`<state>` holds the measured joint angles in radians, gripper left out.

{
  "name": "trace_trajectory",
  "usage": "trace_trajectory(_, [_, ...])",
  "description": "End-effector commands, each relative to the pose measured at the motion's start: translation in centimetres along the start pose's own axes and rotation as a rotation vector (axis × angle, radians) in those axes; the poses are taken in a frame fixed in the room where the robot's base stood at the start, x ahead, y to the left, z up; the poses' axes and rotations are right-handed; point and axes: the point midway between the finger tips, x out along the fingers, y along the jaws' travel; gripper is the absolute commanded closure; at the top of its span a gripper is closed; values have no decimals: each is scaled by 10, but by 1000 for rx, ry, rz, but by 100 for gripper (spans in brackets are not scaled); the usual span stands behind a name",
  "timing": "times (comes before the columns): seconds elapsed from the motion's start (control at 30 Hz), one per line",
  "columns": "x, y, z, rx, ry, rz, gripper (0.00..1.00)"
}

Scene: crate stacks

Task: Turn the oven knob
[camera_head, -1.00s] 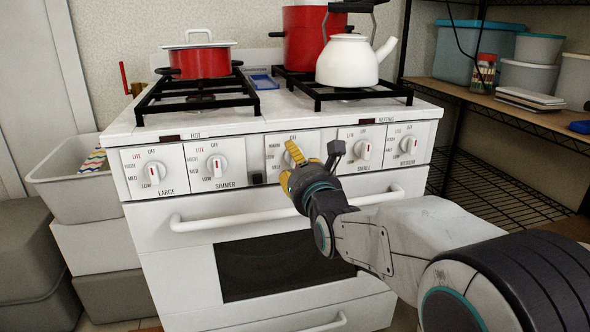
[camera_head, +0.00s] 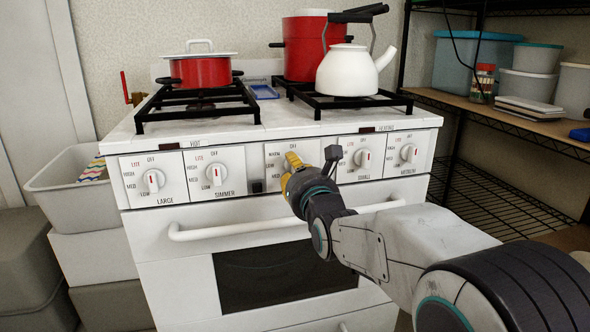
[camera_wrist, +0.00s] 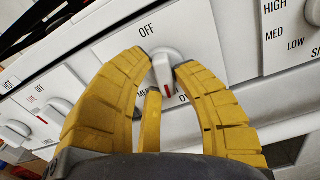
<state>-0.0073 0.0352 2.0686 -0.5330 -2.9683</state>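The oven front carries a row of white knobs with red marks. The middle knob (camera_wrist: 166,70) sits below an OFF label in the wrist view; my gripper hides it in the head view. My gripper (camera_head: 291,168) has yellow fingers and is at the middle control panel. In the wrist view, the fingertips of my gripper (camera_wrist: 163,64) stand on either side of the middle knob, very close to it. The fingers are apart; I cannot tell whether they touch the knob. A third yellow finger (camera_wrist: 151,120) shows below the knob. The oven (camera_head: 205,270) is white, its door shut.
Other knobs sit left (camera_head: 216,174) and right (camera_head: 362,158) of my gripper. The oven handle bar (camera_head: 235,229) runs just below. A white kettle (camera_head: 346,72) and red pots (camera_head: 200,71) stand on the stove. A wire shelf (camera_head: 500,110) is at the right.

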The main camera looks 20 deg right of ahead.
Motion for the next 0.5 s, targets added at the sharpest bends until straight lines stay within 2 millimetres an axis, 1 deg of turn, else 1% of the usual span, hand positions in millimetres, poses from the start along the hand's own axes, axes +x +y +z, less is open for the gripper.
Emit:
trace_trajectory(0.03, [0, 0, 0, 0, 0, 0, 82])
trace_trajectory(0.23, [0, 0, 0, 0, 0, -1, 100])
trace_trajectory(0.5, [0, -1, 0, 10, -1, -2, 100])
